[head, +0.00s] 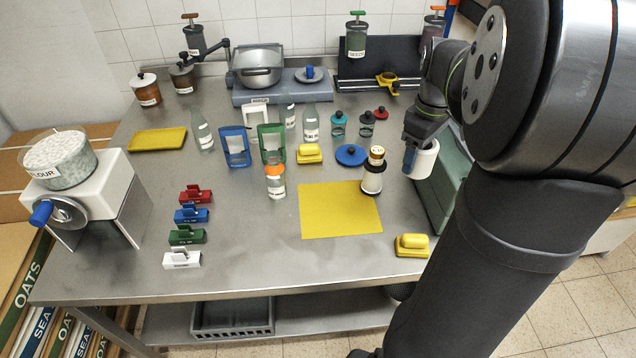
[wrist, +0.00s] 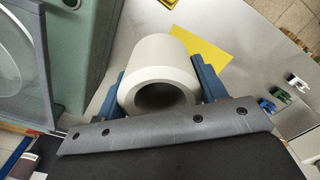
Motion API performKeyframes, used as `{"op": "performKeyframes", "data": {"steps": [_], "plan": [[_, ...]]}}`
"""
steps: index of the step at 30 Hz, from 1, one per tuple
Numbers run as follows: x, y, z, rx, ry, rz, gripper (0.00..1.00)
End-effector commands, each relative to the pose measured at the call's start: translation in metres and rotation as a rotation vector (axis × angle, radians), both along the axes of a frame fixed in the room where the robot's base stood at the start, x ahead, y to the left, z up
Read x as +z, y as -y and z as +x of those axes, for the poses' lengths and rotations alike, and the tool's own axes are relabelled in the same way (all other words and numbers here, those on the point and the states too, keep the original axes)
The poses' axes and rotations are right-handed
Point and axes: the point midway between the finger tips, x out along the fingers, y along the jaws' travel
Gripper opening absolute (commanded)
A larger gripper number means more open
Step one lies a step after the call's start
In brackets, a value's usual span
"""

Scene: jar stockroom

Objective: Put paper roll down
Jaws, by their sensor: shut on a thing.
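The white paper roll (head: 425,160) is held in my gripper (head: 411,158) at the right side of the steel table. In the wrist view the roll (wrist: 157,72) sits between the two blue fingers of my gripper (wrist: 160,85), its hollow end facing the camera. The fingers are shut on its sides. I cannot tell how far the roll is above the table top. In the head view my gripper covers part of the roll.
A green-grey box (head: 446,185) stands close to the right of the roll. A yellow mat (head: 335,212) lies to the left, with a dark jar (head: 373,178) at its corner. A blue lid (head: 352,155) lies nearby. The front right table has a yellow-handled block (head: 411,246).

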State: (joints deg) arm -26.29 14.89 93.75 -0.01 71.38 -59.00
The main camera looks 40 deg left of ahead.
Motion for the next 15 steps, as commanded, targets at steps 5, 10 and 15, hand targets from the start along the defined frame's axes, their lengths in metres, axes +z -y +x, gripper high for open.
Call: {"op": "performKeyframes", "data": {"steps": [5, 10, 15], "plan": [[0.002, -0.067, 0.015, 0.029, -0.001, 0.0, 0.37], [0.001, -0.148, 0.019, 0.053, 0.0, 0.0, 0.36], [-0.002, -0.208, 0.013, 0.068, 0.001, 0.0, 0.37]]}}
